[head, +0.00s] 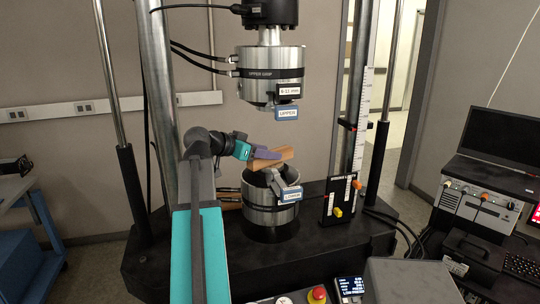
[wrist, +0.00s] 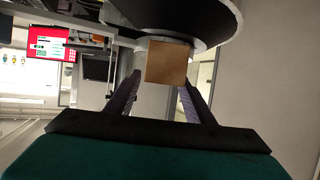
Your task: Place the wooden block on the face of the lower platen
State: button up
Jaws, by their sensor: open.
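The upper grip (head: 268,76) hangs above, with clear space between it and the block. Steel columns (head: 159,100) flank the left side. A black panel with yellow and orange knobs (head: 341,198) and a white scale (head: 363,120) stand to the right.

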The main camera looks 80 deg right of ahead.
jog(key=b+v, duration=0.2)
jog(key=v, duration=0.8)
dwell(0.7)
